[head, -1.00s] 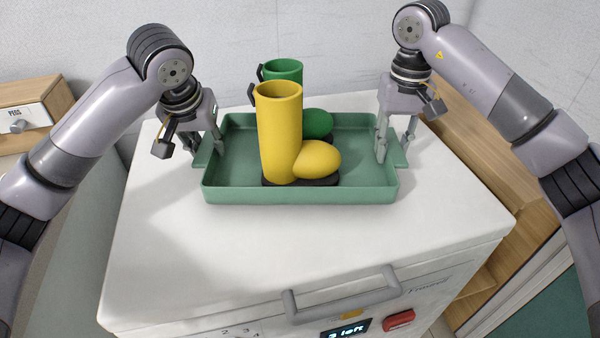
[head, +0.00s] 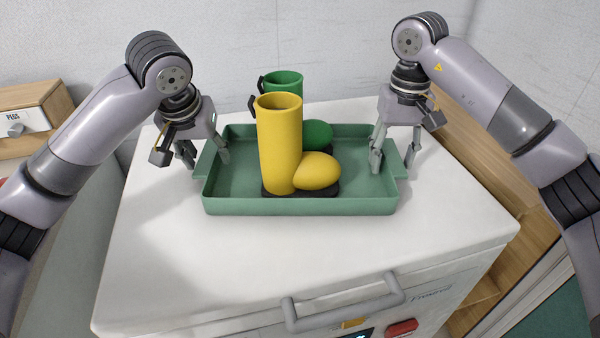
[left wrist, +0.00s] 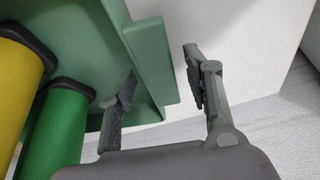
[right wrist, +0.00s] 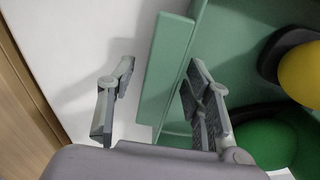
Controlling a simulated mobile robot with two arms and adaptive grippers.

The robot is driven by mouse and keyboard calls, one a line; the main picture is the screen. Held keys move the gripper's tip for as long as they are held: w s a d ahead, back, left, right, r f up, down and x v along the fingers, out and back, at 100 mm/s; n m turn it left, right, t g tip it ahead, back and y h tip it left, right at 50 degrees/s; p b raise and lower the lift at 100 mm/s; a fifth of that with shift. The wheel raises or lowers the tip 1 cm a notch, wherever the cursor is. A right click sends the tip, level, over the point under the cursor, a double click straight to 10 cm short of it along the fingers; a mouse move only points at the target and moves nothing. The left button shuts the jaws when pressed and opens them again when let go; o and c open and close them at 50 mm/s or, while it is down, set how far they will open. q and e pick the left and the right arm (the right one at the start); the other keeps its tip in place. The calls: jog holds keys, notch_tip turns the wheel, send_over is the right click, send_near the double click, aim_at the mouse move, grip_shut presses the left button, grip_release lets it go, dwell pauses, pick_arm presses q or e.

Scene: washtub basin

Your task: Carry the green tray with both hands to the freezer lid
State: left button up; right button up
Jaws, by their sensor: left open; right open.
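The green tray (head: 300,206) rests on the white freezer lid (head: 170,240). A yellow boot (head: 280,145) and a green boot (head: 284,80) stand in it, the yellow one in front. My left gripper (head: 205,160) is open at the tray's left end, with its fingers on either side of the end wall and handle; the left wrist view shows a gap around the handle (left wrist: 160,75). My right gripper (head: 393,155) is open at the right end. In the right wrist view the handle (right wrist: 163,70) lies between its spread fingers.
The freezer's front handle (head: 345,302) and red switch (head: 402,328) are at the lid's front edge. Wooden shelving (head: 470,150) stands at the right. The lid in front of the tray is clear.

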jog(key=shift+r, duration=0.1)
pick_arm(q)
jog(key=v, duration=1.1)
pick_arm(e)
notch_tip(320, 180, up, 12)
pick_arm(q)
jog(key=shift+s, duration=0.15)
